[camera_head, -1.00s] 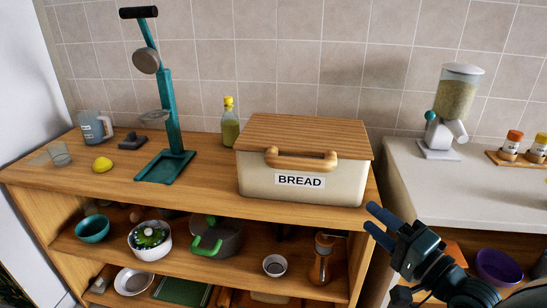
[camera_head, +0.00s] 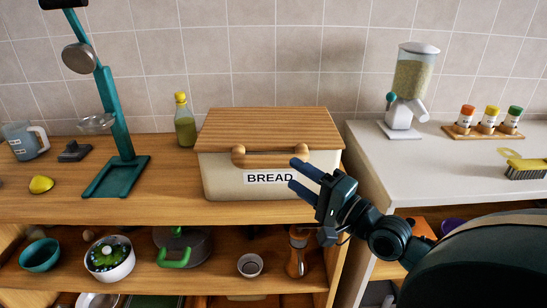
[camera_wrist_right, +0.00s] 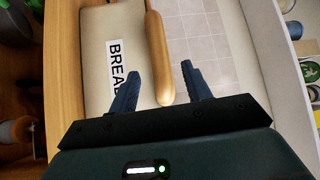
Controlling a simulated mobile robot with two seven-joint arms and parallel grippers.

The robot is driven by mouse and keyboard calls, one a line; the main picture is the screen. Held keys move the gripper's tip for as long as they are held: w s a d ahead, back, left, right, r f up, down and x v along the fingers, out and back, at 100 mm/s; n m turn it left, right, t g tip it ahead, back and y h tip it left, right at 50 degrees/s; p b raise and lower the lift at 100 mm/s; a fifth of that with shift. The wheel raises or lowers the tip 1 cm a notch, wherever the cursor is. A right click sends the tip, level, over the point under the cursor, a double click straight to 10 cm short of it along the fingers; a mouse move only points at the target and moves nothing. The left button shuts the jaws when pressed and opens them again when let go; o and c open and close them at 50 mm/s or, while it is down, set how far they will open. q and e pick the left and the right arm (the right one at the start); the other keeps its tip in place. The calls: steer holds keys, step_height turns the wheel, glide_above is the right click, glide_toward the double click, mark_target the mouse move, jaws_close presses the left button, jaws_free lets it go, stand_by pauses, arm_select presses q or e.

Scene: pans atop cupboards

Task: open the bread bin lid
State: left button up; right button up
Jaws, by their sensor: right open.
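The bread bin (camera_head: 225,181) is a cream box labelled BREAD on the wooden counter. Its wooden lid (camera_head: 270,125) lies flat and closed, with a rounded wooden handle (camera_head: 262,160) along the front. My right gripper (camera_head: 294,174) is open in front of the bin's right part, its fingertips near the handle's right end. My left gripper is not in view.
A teal press stand (camera_head: 115,130) and an oil bottle (camera_head: 185,122) stand left of the bin. A white worktop at right holds a grain dispenser (camera_head: 405,95), spice jars (camera_head: 488,120) and a brush (camera_head: 527,169). Shelves below hold bowls and a pot (camera_head: 182,245).

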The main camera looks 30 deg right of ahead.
mark_target(282, 166)
steer(key=p+x, duration=0.1)
steer(key=x, duration=0.6)
steer(key=shift+w+a, duration=0.1)
steer(key=shift+w, duration=0.2)
steer(key=shift+c, duration=0.6)
jaws_close()
